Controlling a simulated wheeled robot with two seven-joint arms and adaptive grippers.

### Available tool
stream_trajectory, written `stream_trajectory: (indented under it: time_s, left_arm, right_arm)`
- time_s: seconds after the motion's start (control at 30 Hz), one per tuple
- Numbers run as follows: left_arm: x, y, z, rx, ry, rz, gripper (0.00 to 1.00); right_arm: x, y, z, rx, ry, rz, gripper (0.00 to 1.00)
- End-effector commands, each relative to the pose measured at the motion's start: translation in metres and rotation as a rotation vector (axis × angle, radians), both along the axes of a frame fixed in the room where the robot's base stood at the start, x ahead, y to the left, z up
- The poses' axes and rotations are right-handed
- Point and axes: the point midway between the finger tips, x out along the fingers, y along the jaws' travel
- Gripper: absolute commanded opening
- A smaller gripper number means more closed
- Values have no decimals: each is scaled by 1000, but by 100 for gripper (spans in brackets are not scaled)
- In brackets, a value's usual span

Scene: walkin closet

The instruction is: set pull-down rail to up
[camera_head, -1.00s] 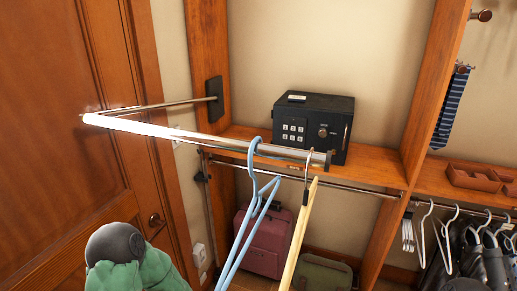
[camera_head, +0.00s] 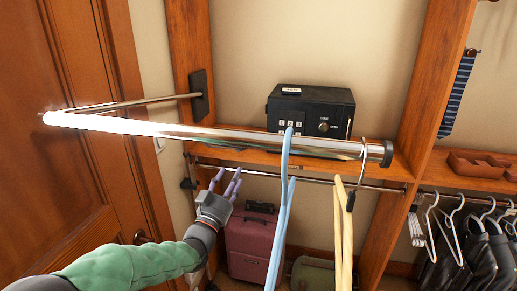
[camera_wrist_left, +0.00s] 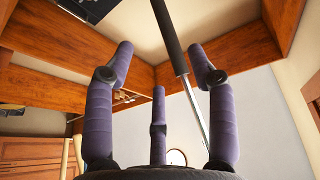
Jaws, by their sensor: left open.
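The pull-down rail (camera_head: 220,133) is a shiny metal bar with a dark end cap, lowered and hanging out in front of the closet bay. A thin side arm runs from its left end back to a dark wall bracket (camera_head: 199,95). A blue hanger (camera_head: 281,215) and a yellow hanger (camera_head: 343,232) hang from the rail. My left gripper (camera_head: 228,177) is open and empty, below the rail's left half in the picture and apart from it. In the left wrist view, the open purple fingers (camera_wrist_left: 165,62) point upward; a dark and silver bar shows beyond them. My right gripper is not visible.
A black safe (camera_head: 310,108) stands on the wooden shelf behind the rail. A fixed lower rod (camera_head: 310,178) runs under that shelf. A red suitcase (camera_head: 252,240) stands below. A wooden door (camera_head: 60,180) is at left; hanging clothes (camera_head: 470,258) are at right.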

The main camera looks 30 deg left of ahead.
Motion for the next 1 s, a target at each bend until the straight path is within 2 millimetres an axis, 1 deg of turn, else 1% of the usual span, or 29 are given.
stream_trajectory:
  time_s: [0.03,0.1,0.23,0.37,0.6,0.7,0.83,1.0]
  left_arm:
    - [-4,1,6,13,-20,4,56]
    - [-6,2,13,22,-36,7,56]
    - [0,3,18,27,-43,7,56]
    - [17,4,24,24,-41,6,56]
    - [57,7,40,24,-42,7,56]
    - [71,8,45,24,-41,6,56]
    - [84,10,51,24,-40,7,56]
    - [92,11,54,23,-39,7,56]
  right_arm:
    - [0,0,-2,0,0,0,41]
    - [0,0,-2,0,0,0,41]
    - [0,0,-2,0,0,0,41]
    - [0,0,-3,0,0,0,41]
    - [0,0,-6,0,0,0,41]
    - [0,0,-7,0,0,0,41]
    - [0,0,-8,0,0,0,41]
    - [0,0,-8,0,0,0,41]
